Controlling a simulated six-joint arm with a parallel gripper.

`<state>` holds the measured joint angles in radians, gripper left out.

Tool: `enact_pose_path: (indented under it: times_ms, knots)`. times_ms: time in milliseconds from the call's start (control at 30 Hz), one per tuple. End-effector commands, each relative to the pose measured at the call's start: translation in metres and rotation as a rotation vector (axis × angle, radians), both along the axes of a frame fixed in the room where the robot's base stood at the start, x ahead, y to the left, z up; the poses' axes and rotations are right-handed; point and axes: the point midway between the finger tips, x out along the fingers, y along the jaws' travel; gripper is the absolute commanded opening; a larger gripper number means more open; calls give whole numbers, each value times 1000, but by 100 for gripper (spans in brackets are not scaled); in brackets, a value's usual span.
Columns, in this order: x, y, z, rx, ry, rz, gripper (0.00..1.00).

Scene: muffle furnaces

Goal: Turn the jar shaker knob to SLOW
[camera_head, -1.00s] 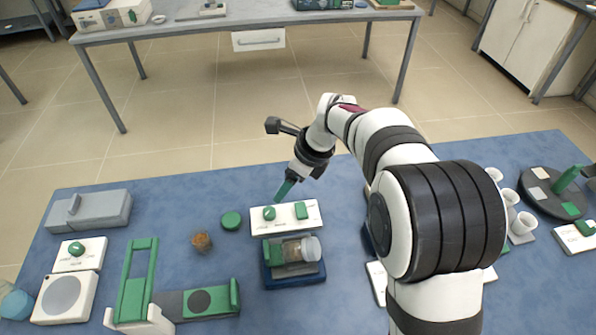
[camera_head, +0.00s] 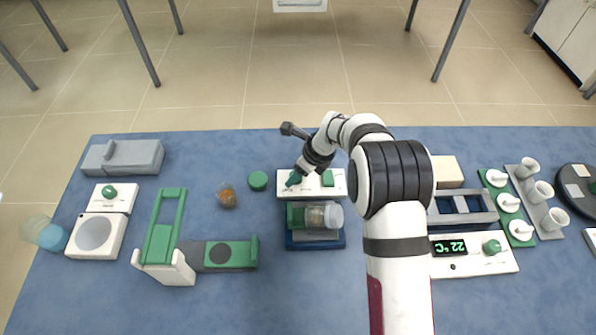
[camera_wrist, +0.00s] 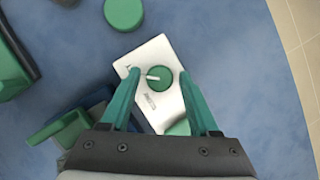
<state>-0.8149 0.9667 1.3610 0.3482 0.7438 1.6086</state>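The jar shaker has a white control panel (camera_head: 312,190) with a green round knob. Behind the gripper in the head view the knob is mostly hidden, but the wrist view shows the knob (camera_wrist: 160,79) with its white pointer line aimed at the panel's left side. Small print on the panel is too small to read. A lying jar with a pale lid (camera_head: 334,215) is in the shaker's green holder on a blue base (camera_head: 315,245). My gripper (camera_wrist: 160,74) is open, its green fingers on either side of the knob; I cannot tell whether they touch it.
A green switch (camera_head: 328,178) is on the same panel, right of the knob. A green lid (camera_head: 258,181) and a small jar of brown material (camera_head: 227,195) lie to the left. A display unit (camera_head: 470,258) stands right of my arm.

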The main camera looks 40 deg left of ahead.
Motion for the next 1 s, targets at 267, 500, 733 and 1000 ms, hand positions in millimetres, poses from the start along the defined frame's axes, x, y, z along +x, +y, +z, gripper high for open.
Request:
enact_pose_path:
  times_ms: [267,500,733,1000]
  knots:
    - [0,0,0,0,0,0,9]
    - [0,0,0,0,0,3,0]
    - [1,0,0,-1,1,63,0]
    - [2,0,0,-3,0,266,0]
